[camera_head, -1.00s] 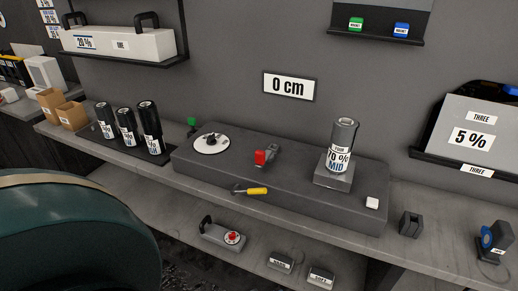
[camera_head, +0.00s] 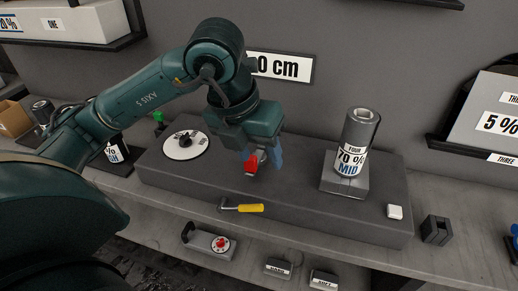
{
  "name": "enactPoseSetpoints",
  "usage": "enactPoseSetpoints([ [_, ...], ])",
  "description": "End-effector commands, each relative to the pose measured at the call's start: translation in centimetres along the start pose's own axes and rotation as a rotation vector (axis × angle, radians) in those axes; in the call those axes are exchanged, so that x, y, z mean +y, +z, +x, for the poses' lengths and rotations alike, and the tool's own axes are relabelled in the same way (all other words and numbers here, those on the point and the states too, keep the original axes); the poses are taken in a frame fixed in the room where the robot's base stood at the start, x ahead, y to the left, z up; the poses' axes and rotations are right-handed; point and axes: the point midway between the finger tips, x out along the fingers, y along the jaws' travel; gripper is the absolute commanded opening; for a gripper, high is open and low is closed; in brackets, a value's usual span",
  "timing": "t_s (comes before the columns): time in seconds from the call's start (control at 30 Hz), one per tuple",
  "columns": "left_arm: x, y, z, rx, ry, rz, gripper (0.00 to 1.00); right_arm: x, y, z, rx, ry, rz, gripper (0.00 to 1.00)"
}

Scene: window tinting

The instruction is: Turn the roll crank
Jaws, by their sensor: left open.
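A crank with a yellow handle (camera_head: 250,208) and a thin grey arm sits at the front side of the long dark grey bench unit (camera_head: 300,205). The roll (camera_head: 358,140), labelled "FOUR 70 % MID", stands upright on a grey block at the right of the unit. My left gripper (camera_head: 263,163) points down over the middle of the unit, at a small red part (camera_head: 250,163). It is open, behind and above the yellow handle and apart from it. I cannot tell whether it touches the red part. My right gripper is not in view.
A white dial disc (camera_head: 186,145) lies on the unit's left. A white button (camera_head: 395,212) is at its right end. A sign (camera_head: 283,67) reading "0 cm" is partly hidden by my left arm. Dark rolls stand at left. A lower shelf holds a device with a red dial (camera_head: 220,244).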

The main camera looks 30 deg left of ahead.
Motion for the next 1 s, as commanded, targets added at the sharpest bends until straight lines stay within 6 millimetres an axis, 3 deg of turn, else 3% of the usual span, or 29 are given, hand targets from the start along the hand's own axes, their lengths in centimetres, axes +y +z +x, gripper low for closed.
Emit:
enactPoseSetpoints([
  [0.1,3.2,1.7,-2.0,-0.118,0.156,-0.084,0.49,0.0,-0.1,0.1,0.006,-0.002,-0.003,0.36],
  [0.27,4.5,2.2,-2.2,-0.160,0.215,-0.125,0.49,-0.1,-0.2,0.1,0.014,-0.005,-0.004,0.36],
  [0.8,6.7,3.6,7.4,-0.154,0.214,-0.123,0.49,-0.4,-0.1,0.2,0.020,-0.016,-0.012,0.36],
  [1.0,7.1,4.0,9.4,-0.157,0.212,-0.122,0.49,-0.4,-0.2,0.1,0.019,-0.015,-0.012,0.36],
])
